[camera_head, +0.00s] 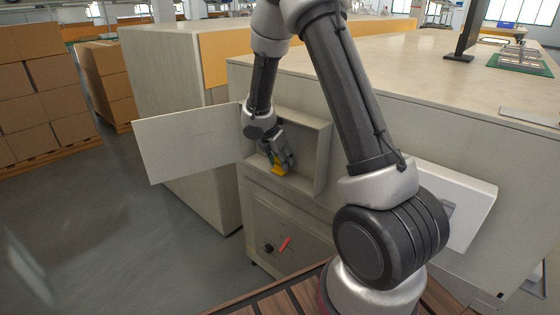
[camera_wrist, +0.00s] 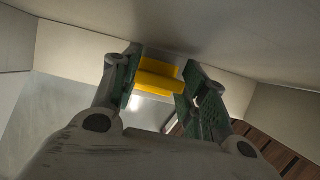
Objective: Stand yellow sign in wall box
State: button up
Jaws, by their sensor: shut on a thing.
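The yellow sign (camera_wrist: 158,78) is between the two fingers of my gripper (camera_wrist: 158,85) in the wrist view, and the fingers are shut on it. In the head view the yellow sign (camera_head: 278,169) shows low inside the open wall box (camera_head: 312,150), under my gripper (camera_head: 279,163). The wall box is a shallow recess in the side of the pale cabinet, with its door (camera_head: 188,143) swung open to the left. My gripper reaches into the box from above and the front. Whether the sign touches the box floor cannot be told.
Below the box is a panel with a black knob (camera_head: 268,248) and a red handle (camera_head: 285,244). A white tilted panel (camera_head: 455,200) sticks out at the right. The counter top (camera_head: 400,65) holds a monitor and a green board. Stacked cartons (camera_head: 40,95) stand at the left beyond open floor.

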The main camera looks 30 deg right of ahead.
jog(key=shift+f, duration=0.15)
jog(key=shift+f, duration=0.1)
jog(key=o, duration=1.1)
jog(key=shift+a, duration=0.1)
jog(key=shift+r, duration=0.2)
jog(key=s+a, duration=0.1)
jog(key=a, duration=0.2)
jog(key=s+a, duration=0.2)
jog(key=a, duration=0.2)
jog(key=s+a+r, duration=0.1)
jog(key=a, duration=0.3)
jog(key=shift+s+a, duration=0.25)
jog(key=shift+s, duration=0.15)
